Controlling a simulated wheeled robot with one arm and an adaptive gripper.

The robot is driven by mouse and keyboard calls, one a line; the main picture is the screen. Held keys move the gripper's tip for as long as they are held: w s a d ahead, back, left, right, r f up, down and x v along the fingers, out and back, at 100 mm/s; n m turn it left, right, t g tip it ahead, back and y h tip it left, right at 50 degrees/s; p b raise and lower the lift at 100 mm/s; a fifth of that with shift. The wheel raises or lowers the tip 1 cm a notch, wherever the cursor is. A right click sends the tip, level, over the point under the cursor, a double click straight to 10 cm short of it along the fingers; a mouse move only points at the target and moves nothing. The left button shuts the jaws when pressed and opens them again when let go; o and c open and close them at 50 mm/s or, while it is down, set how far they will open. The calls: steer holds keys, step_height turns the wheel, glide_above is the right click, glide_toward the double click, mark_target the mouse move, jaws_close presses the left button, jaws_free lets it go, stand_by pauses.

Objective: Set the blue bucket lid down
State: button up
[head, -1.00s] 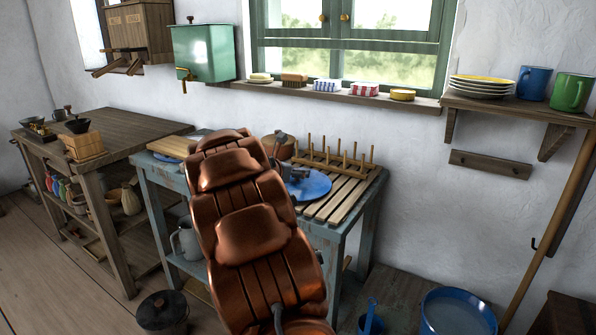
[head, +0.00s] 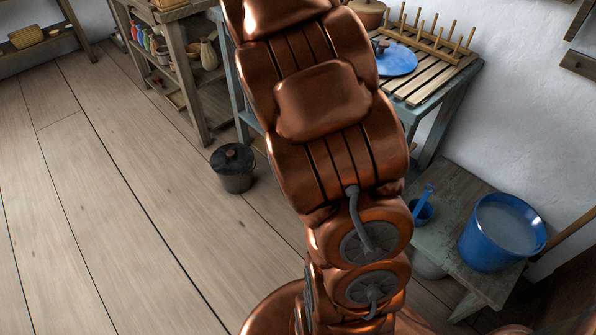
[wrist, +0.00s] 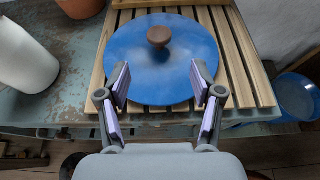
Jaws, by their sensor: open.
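The blue bucket lid (wrist: 150,75) is a flat blue disc with a round brown knob (wrist: 159,36). It lies on the slatted wooden rack (wrist: 236,72) of the blue-grey table, and it also shows in the head view (head: 397,60). My gripper (wrist: 159,86) is open in the wrist view, its two padded fingers apart above the lid's near part. The knob is beyond the fingertips, and nothing is between them.
A blue bucket (head: 503,232) stands on a low bench at the right, with a small blue dipper cup (head: 421,212) beside it. A pegged wooden rack (head: 428,38) stands behind the lid. A dark lidded pot (head: 233,168) is on the floor. The floor at left is clear.

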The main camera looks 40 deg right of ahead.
steer(key=s+a+f+m+g+y, duration=0.1)
steer(key=s+a+f+m+y, duration=0.3)
steer(key=a, duration=1.1)
steer(key=s+a+f+m+g+y, duration=0.1)
steer(key=s+a+f+m+y, duration=0.4)
steer(key=s+a+m, duration=0.3)
steer(key=s+a+f+m+g+y, duration=0.1)
steer(key=s+a+f+m+y, duration=0.3)
steer(key=s+a, duration=0.9)
steer(key=a+m, duration=0.2)
steer(key=a, duration=0.6)
steer(key=shift+a+f, duration=0.35)
steer(key=s+p+v, duration=0.2)
steer(key=p+v, duration=0.8)
steer(key=s+r+p+v, duration=0.1)
steer(key=s+p+v, duration=0.1)
steer(key=p+v, duration=0.8)
steer(key=shift+s+d+r+t+p, duration=0.3)
steer(key=shift+s+d+r+t, duration=0.1)
steer(key=shift+s+r, duration=0.25)
